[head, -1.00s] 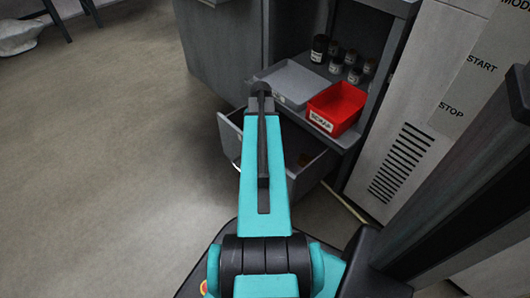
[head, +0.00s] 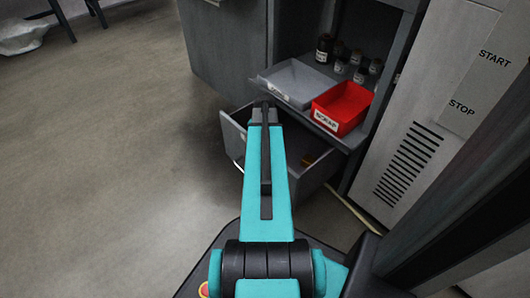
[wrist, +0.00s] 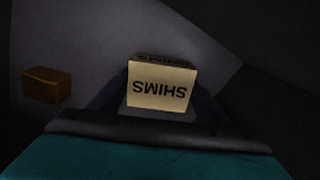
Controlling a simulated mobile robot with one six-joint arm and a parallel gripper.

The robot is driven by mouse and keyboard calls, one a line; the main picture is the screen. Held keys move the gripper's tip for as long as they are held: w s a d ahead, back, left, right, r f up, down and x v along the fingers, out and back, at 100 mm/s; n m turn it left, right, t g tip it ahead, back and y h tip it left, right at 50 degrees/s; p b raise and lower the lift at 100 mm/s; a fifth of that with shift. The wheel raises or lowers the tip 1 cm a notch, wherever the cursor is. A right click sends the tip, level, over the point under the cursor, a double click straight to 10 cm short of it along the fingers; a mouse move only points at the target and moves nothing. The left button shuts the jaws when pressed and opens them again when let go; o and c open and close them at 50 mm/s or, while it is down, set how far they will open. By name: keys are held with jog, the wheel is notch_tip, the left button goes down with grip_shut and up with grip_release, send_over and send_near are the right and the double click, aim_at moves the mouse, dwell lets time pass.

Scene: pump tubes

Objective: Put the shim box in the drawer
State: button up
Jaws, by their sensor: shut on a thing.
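The shim box (wrist: 160,92) is a tan carton with "SHIMS" on it, upside down in the wrist view. My gripper (head: 265,106) is shut on it; the dark fingers show only dimly beside the box in the wrist view. In the head view my arm hides the box. The grey drawer (head: 233,136) is pulled open under the cabinet, and my gripper is over its left part.
Above the drawer, a shelf holds a grey tray (head: 298,82), a red scrap bin (head: 341,107) and several dark bottles (head: 325,48). A machine panel with START and STOP (head: 462,95) stands at right.

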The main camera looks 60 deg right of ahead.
jog(key=shift+f, duration=0.15)
jog(key=o, duration=1.3)
jog(key=shift+c, duration=0.2)
notch_tip(320, 180, up, 12)
jog(key=p, duration=0.6)
